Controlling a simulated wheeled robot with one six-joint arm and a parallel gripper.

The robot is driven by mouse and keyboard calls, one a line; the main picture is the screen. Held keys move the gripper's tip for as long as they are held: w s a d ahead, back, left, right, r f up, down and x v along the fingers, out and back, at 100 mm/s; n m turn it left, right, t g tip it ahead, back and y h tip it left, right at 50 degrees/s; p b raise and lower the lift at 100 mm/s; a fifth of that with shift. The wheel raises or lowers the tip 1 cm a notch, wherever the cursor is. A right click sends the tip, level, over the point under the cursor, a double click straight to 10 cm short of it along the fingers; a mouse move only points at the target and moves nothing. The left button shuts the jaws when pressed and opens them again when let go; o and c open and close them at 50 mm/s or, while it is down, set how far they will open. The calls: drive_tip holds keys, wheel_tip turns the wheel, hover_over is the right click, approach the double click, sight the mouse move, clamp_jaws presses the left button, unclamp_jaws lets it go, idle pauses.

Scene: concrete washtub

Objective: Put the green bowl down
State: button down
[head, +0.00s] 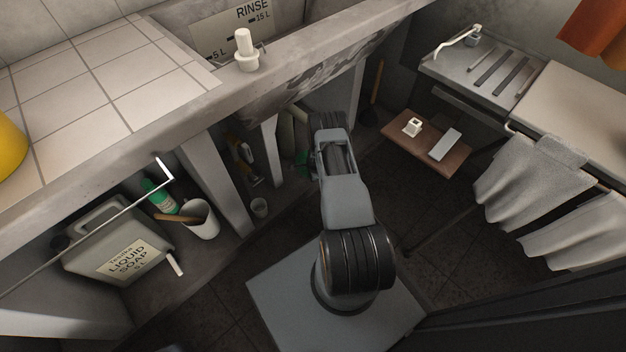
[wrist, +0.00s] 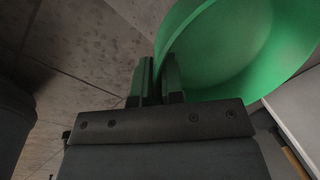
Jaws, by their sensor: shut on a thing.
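The green bowl (wrist: 225,50) fills the upper right of the wrist view, tilted, its far side cut off by the picture's edge. My gripper (wrist: 158,80) is shut on the bowl's near rim, with one finger on each side of the wall. In the head view my arm hides the gripper. Only a small green patch shows beside the arm near the shelf posts, and I cannot tell for sure that it is the bowl. What lies directly under the bowl is hidden.
A tiled counter (head: 85,75) and concrete ledge run along the left. A brown board (head: 462,160) bears a white block. Grey cloths (head: 535,190) hang at right.

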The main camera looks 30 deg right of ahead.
drive_tip(key=shift+w+d+f+b, duration=0.1)
drive_tip(key=shift+w+f+b, duration=0.1)
drive_tip(key=shift+f+b, duration=0.65)
drive_tip(key=shift+w+f+b, duration=0.2)
drive_tip(key=shift+f+b, duration=0.35)
drive_tip(key=shift+f, duration=0.55)
drive_tip(key=shift+f, duration=0.15)
drive_tip(key=c, duration=1.2)
unclamp_jaws()
drive_tip(key=r+p, duration=0.1)
drive_tip(key=r, duration=0.3)
drive_tip(key=s+r+p, duration=0.1)
drive_tip(key=r+p, duration=0.1)
drive_tip(key=r, duration=0.2)
drive_tip(key=s+r+p, duration=0.1)
drive_tip(key=r+p, duration=0.1)
drive_tip(key=r, duration=0.2)
drive_tip(key=shift+s+a, duration=0.15)
drive_tip(key=shift+a, duration=0.05)
